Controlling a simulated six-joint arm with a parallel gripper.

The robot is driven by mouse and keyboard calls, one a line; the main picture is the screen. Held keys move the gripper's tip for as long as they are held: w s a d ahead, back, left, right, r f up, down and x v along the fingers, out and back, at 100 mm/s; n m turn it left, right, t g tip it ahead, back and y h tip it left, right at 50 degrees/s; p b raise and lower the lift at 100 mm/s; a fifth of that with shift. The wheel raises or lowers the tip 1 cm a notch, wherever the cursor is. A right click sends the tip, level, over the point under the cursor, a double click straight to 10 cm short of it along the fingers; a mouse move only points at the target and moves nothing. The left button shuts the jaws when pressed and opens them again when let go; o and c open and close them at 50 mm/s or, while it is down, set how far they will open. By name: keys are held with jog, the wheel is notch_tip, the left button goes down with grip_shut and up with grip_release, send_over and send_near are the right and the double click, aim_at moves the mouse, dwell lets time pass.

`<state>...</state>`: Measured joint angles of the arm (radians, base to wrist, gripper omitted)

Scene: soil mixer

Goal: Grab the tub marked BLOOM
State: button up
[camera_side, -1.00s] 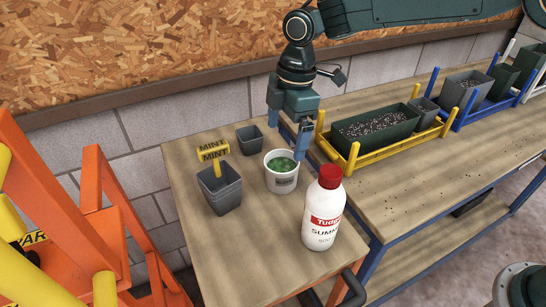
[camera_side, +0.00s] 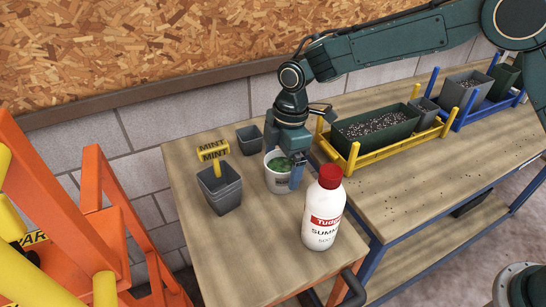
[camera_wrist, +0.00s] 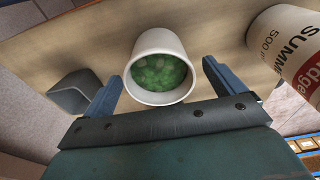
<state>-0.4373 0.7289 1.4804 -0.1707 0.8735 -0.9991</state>
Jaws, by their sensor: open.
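A white tub (camera_side: 276,182) with green granules inside stands upright on the small wooden table; it also shows in the wrist view (camera_wrist: 158,40). I cannot read the word BLOOM on it, as its label is mostly hidden behind a finger. My gripper (camera_side: 284,166) is right above the tub, with one blue finger in front of it in the side view. In the wrist view my gripper (camera_wrist: 161,71) is open, its fingers on either side of the tub's rim with a gap on both sides. Nothing is held.
A white bottle with a red cap (camera_side: 324,210) stands close by, to the right. Grey nested pots (camera_side: 221,192) with a yellow MINT tag stand to the left, and a small grey pot (camera_side: 249,138) behind. A yellow rack (camera_side: 390,148) holds a soil-filled planter on the neighbouring bench.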

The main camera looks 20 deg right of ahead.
jog(key=shift+a+f, duration=0.1)
jog(key=shift+f, duration=1.7)
jog(key=c, duration=1.2)
jog(key=shift+r, duration=0.15)
notch_tip(320, 180, up, 20)
jog(key=shift+f, duration=0.1)
